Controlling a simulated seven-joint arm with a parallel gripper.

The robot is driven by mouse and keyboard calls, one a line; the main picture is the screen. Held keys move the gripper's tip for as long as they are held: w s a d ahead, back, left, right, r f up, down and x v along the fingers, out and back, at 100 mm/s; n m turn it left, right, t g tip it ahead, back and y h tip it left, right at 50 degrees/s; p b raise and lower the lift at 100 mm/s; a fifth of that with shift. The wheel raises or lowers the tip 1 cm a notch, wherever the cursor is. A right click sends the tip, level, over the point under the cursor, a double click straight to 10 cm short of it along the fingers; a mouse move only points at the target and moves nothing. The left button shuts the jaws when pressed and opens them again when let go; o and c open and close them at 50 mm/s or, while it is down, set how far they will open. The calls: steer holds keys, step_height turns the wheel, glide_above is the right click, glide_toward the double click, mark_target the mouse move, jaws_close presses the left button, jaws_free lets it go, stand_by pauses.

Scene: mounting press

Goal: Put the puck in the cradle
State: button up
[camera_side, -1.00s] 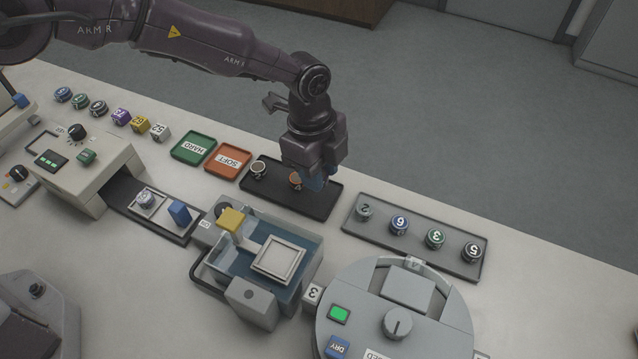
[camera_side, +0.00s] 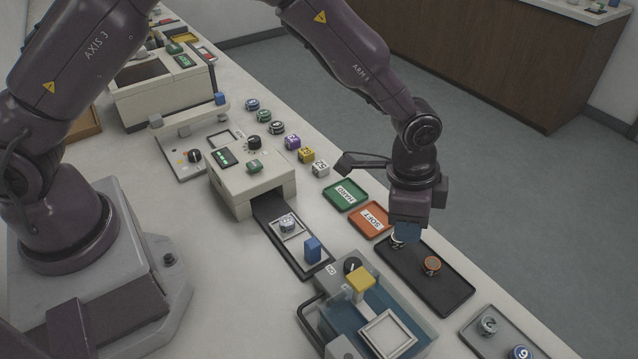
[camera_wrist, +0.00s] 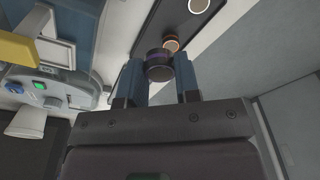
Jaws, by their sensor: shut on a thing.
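My gripper (camera_side: 405,238) has its blue fingers above the left end of the black tray (camera_side: 450,296). In the wrist view my gripper (camera_wrist: 159,78) is shut on a dark puck (camera_wrist: 158,66) with a purplish band. In the side view the fingers mostly hide this puck. A pale square frame (camera_side: 368,340) sits in the blue tank (camera_side: 392,302). I cannot tell which frame is the cradle.
A copper-topped puck (camera_side: 432,266) stands on the black tray. The green HARD tray (camera_side: 345,195) and orange SOFT tray (camera_side: 369,222) lie to its left. A yellow block (camera_side: 360,281) stands at the tank's rim, and a blue block (camera_side: 313,248) on the strip. A grey tray (camera_side: 478,340) holds more pucks.

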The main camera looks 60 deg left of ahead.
steer(key=s+a+r+n, duration=0.2)
steer(key=a+r+n, duration=0.1)
steer(key=a, duration=0.4)
steer(key=s+a+r+n+y, duration=0.1)
steer(key=s+a+r+n, duration=0.1)
steer(key=s+a+n, duration=0.3)
steer(key=a+r+n, duration=0.2)
steer(key=a+r, duration=0.1)
steer(key=a, duration=0.5)
steer(key=s+d+f+m, duration=0.2)
steer(key=s, duration=0.3)
steer(key=s+d+f+m, duration=0.1)
steer(key=s+d+f, duration=0.15)
steer(key=s, duration=0.25)
glide_above(337, 229)
steer(key=s, duration=0.1)
steer(key=shift+t, duration=0.3)
step_height(337, 229, down, 10)
steer(key=shift+a+r, duration=0.15)
steer(key=shift+w+f, duration=0.15)
steer(key=shift+f, duration=0.1)
steer(key=shift+w+f, duration=0.2)
steer(key=shift+f, duration=1.5)
steer(key=shift+f, duration=0.15)
steer(key=o, duration=0.9)
